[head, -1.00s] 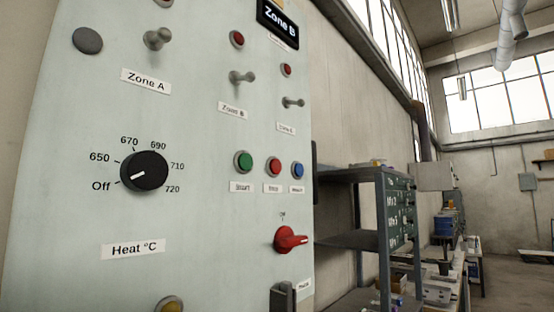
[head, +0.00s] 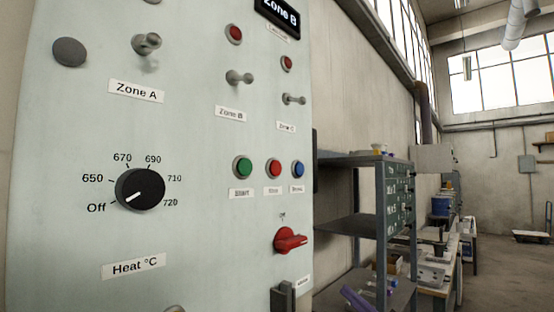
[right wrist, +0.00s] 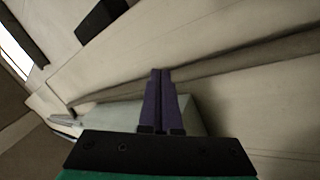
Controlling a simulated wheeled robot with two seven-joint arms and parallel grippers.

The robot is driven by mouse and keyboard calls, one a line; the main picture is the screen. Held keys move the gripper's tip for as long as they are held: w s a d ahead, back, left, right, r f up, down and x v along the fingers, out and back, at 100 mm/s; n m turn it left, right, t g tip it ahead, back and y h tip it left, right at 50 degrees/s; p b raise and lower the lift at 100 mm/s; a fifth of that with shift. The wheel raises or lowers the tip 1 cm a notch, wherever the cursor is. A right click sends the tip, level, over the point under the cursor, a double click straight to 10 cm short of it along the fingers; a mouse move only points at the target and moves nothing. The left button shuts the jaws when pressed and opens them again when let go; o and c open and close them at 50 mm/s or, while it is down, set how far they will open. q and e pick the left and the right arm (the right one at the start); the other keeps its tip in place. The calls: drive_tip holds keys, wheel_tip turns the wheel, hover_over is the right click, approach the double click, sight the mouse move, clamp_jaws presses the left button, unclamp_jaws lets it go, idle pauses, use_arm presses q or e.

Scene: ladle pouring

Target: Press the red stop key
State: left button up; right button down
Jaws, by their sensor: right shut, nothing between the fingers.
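The red stop key (head: 274,169) is a round red button on the pale green control panel (head: 60,240) in the head view. It sits between a green button (head: 242,167) and a blue button (head: 298,169), with a small blurred label below it. My right gripper (head: 352,295) shows as a purple shape at the bottom of the head view, right of and well below the key, apart from the panel. In the right wrist view its two purple fingers (right wrist: 163,73) are closed together and empty. The key cannot be made out there. My left gripper is not in view.
A red rotary switch (head: 290,240) sticks out below the buttons, with a dark block (head: 283,298) under it. Toggle switches and a black heat knob (head: 140,190) are on the panel. A grey metal shelf (head: 345,224) stands to the right, beyond the panel.

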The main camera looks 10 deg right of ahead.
drive_tip(key=s+a+r+n+g+y+p, duration=0.1)
drive_tip(key=s+r+n+g+y, duration=0.15)
drive_tip(key=r, duration=0.35)
drive_tip(key=s+a+r+n+g+y, duration=0.1)
drive_tip(key=s+a+r+n+y, duration=0.1)
drive_tip(key=r+n+y, duration=0.3)
drive_tip(key=n+g+p, duration=0.3)
drive_tip(key=n+g, duration=1.1)
drive_tip(key=n, duration=0.2)
approach(275, 168)
drive_tip(key=s+r, duration=0.2)
drive_tip(key=s, duration=0.7)
drive_tip(key=shift+t, duration=0.25)
drive_tip(key=shift+w+a+p, duration=0.7)
drive_tip(key=shift+w+a, duration=0.25)
drive_tip(key=shift+w, duration=0.3)
drive_tip(key=shift+w+a+p, duration=0.65)
drive_tip(key=shift+w+a, duration=0.35)
drive_tip(key=shift+w, duration=0.3)
drive_tip(key=shift+w+a+p, duration=0.7)
drive_tip(key=shift+w+a, duration=0.25)
drive_tip(key=shift+w, duration=0.3)
drive_tip(key=shift+w+a+p, duration=0.25)
drive_tip(key=shift+w+p, duration=0.1)
